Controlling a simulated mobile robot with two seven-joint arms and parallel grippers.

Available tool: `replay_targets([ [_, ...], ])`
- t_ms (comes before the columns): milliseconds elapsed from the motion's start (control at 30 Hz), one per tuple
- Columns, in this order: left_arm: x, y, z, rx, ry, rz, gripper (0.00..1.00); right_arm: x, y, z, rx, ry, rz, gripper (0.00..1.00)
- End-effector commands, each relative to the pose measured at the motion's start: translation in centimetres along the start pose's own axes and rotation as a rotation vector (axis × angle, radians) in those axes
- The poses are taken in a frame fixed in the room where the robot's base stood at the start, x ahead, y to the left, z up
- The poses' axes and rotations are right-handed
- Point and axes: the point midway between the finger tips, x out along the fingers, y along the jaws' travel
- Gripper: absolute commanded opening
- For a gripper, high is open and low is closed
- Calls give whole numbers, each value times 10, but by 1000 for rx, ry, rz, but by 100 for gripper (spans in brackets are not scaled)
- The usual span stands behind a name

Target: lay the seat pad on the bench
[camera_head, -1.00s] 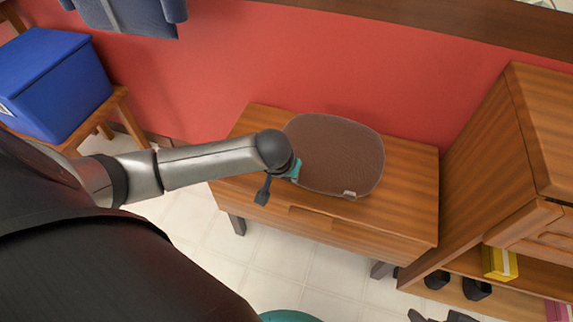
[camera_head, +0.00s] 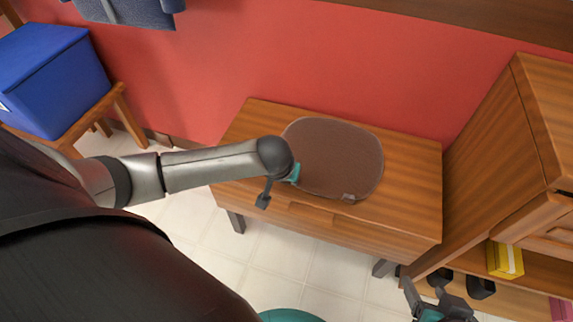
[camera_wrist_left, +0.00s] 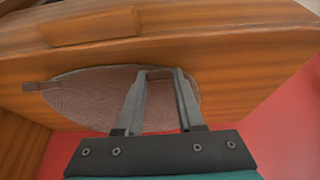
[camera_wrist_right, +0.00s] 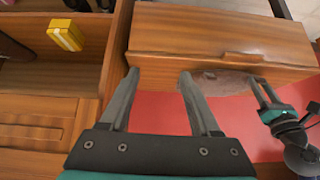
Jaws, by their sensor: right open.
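The brown rounded seat pad (camera_head: 335,160) lies flat on top of the wooden bench (camera_head: 412,190), with a small tag at its front edge. In the left wrist view the pad (camera_wrist_left: 85,95) shows beneath and beyond the fingers. My left gripper (camera_head: 292,174) is at the pad's left edge, mostly hidden behind its own wrist. Its fingers (camera_wrist_left: 161,74) reach over the pad; whether they grip it is unclear. My right gripper (camera_head: 428,288) is low at the right, in front of the bench and away from the pad. Its fingers (camera_wrist_right: 158,74) are open and empty.
A wooden cabinet (camera_head: 500,150) with shelves stands right of the bench, holding a yellow box (camera_head: 505,260) and dark shoes (camera_head: 481,287). A blue box (camera_head: 55,80) sits on a wooden stand at the left. A red wall is behind.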

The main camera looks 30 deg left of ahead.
Motion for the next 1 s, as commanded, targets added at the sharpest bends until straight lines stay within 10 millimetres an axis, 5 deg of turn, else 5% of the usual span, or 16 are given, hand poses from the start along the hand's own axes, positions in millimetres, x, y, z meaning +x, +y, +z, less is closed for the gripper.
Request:
replay_targets([
  [267,0,0,1,0,-2,-1,67,0,0,0,0,0,0,63],
  [633,-4,0,0,1,-1,0,67,-2,1,1,-1,-11,3,63],
  [1000,-28,0,-1,0,-2,0,67,-26,23,20,13,-227,64,63],
])
